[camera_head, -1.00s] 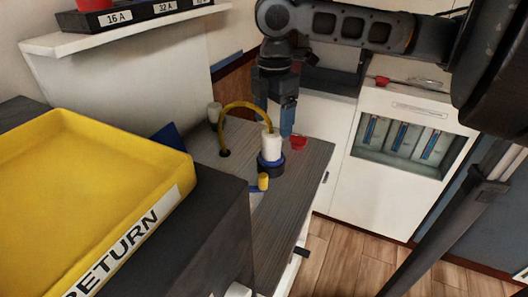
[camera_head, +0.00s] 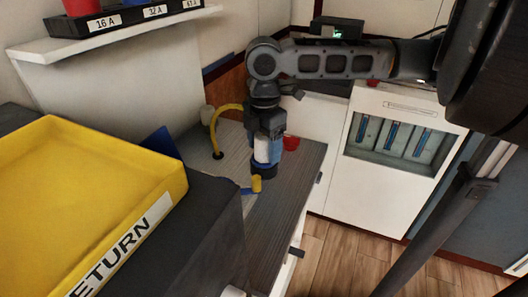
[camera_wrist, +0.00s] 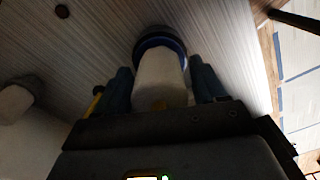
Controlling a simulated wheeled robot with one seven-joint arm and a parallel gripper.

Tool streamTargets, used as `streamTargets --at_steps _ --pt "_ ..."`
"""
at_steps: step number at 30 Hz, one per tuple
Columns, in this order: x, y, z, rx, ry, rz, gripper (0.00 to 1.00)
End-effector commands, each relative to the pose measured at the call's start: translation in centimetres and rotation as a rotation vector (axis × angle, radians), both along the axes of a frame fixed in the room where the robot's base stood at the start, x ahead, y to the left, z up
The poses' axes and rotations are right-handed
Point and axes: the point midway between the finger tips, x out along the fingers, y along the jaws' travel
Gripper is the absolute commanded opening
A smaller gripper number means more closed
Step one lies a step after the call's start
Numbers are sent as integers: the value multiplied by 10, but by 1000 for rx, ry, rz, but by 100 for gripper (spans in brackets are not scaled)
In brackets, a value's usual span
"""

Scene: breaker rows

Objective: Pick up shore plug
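The shore plug (camera_head: 262,152) is a white cylinder standing upright in a dark blue ring-shaped socket (camera_head: 264,172) on the grey counter. A yellow cable (camera_head: 219,122) arches to its left; its plug end is hidden by my gripper. My gripper (camera_head: 268,148) points down over the plug, with fingers around its sides. In the wrist view, the white plug (camera_wrist: 162,78) stands between the two blue-grey fingers. Narrow gaps seem to show on both sides, so the fingers look open.
A yellow-tipped blue lever (camera_head: 256,184) sticks out beside the socket. A red cup-like object (camera_head: 291,142) stands just right of my gripper. A yellow RETURN tray (camera_head: 150,222) is at left. The counter (camera_head: 268,225) is clear in front.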

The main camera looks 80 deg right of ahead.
Motion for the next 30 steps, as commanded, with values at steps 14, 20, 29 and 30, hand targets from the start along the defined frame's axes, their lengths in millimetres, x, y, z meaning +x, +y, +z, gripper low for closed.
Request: streamTargets --at_steps 14,20,29,30 --pt "0 0 0 0 0 0 24" --pt "0 0 0 0 0 0 5" --pt "1 0 1 -1 -1 0 1" --pt "1 0 2 -1 -1 0 1"
